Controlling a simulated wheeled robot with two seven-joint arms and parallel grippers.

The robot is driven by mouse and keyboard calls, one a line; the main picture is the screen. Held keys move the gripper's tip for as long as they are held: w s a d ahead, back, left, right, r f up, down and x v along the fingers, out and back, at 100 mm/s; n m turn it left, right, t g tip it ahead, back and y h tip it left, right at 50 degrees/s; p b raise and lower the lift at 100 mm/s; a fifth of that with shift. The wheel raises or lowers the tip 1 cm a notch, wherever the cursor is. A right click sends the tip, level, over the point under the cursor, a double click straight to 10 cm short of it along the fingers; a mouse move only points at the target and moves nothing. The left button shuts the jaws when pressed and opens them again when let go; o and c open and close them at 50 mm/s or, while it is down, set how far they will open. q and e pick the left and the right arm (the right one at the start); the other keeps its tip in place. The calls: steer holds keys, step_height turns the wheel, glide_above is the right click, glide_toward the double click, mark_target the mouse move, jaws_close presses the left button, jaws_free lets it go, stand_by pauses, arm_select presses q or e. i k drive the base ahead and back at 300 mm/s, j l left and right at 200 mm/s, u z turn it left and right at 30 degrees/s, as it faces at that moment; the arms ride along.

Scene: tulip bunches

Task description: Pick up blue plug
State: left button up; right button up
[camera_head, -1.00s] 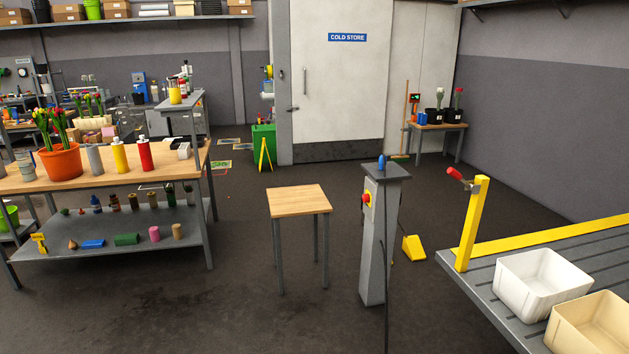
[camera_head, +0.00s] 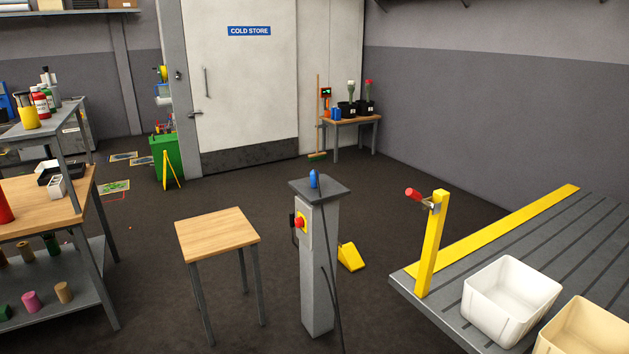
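The blue plug (camera_head: 313,178) stands upright on the dark flat top of a grey pedestal (camera_head: 319,265), near the middle of the view. The pedestal has a red knob on a yellow plate on its left side, and a dark cable hangs down its front. Neither of my grippers shows in this view.
A small wooden-topped table (camera_head: 217,234) stands left of the pedestal. A grey slatted bench (camera_head: 480,270) with a yellow post (camera_head: 432,245) and a white bin (camera_head: 510,300) is at the right. A yellow wedge (camera_head: 350,256) lies on the floor behind the pedestal. Open floor lies beyond.

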mark_target(313, 178)
steer(key=i+j+z, duration=0.3)
steer(key=i+j, duration=0.35)
steer(key=i, duration=0.4)
steer(key=i+j+z, duration=0.25)
steer(key=i+j, duration=0.7)
steer(key=i+j+z, duration=0.3)
steer(key=i+j, duration=0.6)
steer(key=j, duration=0.2)
